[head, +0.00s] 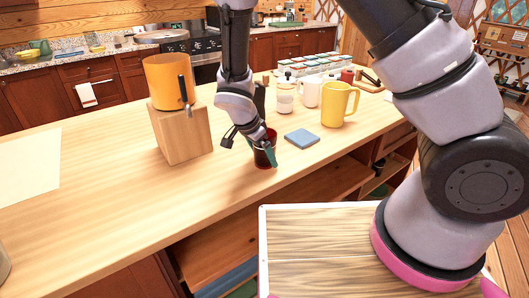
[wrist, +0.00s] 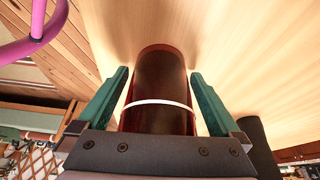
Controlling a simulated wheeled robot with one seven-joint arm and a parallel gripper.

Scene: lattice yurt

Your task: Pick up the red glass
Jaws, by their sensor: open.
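The red glass (head: 265,152) stands upright on the wooden counter, near its front edge, in the head view. It looks dark red, and my gripper partly hides it. In the wrist view the glass (wrist: 160,85) lies between the two green fingers, with a pale band around it. My gripper (wrist: 158,95) is open around the glass, with a small gap visible on each side. In the head view my gripper (head: 258,150) is low at the counter, right at the glass.
A blue square coaster (head: 302,138) lies just right of the glass. A yellow mug (head: 339,104), a white mug (head: 309,92) and a lidded jar (head: 286,95) stand behind it. A wooden block (head: 183,132) bearing an orange container (head: 168,80) stands left. The counter's left part is mostly clear.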

